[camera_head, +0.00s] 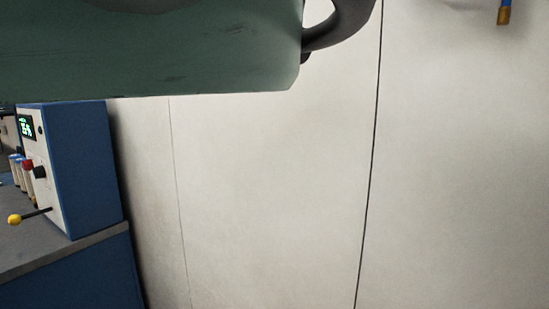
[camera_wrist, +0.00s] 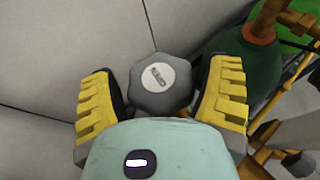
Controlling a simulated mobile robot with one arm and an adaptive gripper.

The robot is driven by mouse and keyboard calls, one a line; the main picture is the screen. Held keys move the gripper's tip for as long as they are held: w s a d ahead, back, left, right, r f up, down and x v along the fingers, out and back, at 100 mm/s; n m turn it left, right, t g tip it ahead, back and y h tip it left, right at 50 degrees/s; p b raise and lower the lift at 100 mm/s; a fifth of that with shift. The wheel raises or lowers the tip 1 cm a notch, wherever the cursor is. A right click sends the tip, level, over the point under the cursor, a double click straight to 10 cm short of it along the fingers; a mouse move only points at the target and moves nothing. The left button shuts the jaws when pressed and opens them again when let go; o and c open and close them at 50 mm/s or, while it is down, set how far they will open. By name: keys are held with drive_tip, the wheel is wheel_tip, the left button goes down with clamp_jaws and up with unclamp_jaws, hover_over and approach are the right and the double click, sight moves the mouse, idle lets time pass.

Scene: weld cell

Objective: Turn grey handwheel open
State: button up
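The grey handwheel (camera_wrist: 162,97) shows in the wrist view as a faceted knob with a white round label (camera_wrist: 160,76) on its face. My gripper (camera_wrist: 161,82) is open, with one yellow-padded finger left of the handwheel and one right of it. Narrow gaps show between the fingers and its upper part. The lower edge of the handwheel is hidden behind my gripper's pale green body, so I cannot tell whether anything touches there. I cannot make out the handwheel for certain in the head view.
In the wrist view, a green rounded vessel (camera_wrist: 243,48) and orange-yellow pipework (camera_wrist: 268,20) stand close to the right finger. In the head view, a blue control box (camera_head: 88,165) with a yellow-tipped lever (camera_head: 15,219) sits on a bench at left. A pale panelled wall (camera_head: 270,200) fills the middle.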

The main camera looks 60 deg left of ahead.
drive_tip(key=c, duration=0.8)
drive_tip(key=n+t+b, duration=0.1)
drive_tip(key=b, duration=0.3)
drive_tip(key=shift+f+b, duration=0.3)
drive_tip(key=shift+b, duration=0.05)
drive_tip(key=shift+t+b, duration=0.3)
drive_tip(key=shift+b, duration=0.25)
drive_tip(key=n+t+b, duration=0.2)
drive_tip(key=b, duration=0.2)
drive_tip(key=shift+s+r+h, duration=0.1)
drive_tip(key=shift+h, duration=0.2)
drive_tip(key=n+t, duration=0.1)
drive_tip(key=n+t+b, duration=0.1)
drive_tip(key=t, duration=0.1)
drive_tip(key=shift+r+n+b, duration=0.3)
drive_tip(key=shift+n, duration=0.1)
drive_tip(key=shift+n+t+y+p, duration=0.45)
drive_tip(key=shift+n+t+y, duration=0.15)
drive_tip(key=shift+n+t, duration=0.4)
drive_tip(key=shift+f+t, duration=0.1)
drive_tip(key=shift+t, duration=0.2)
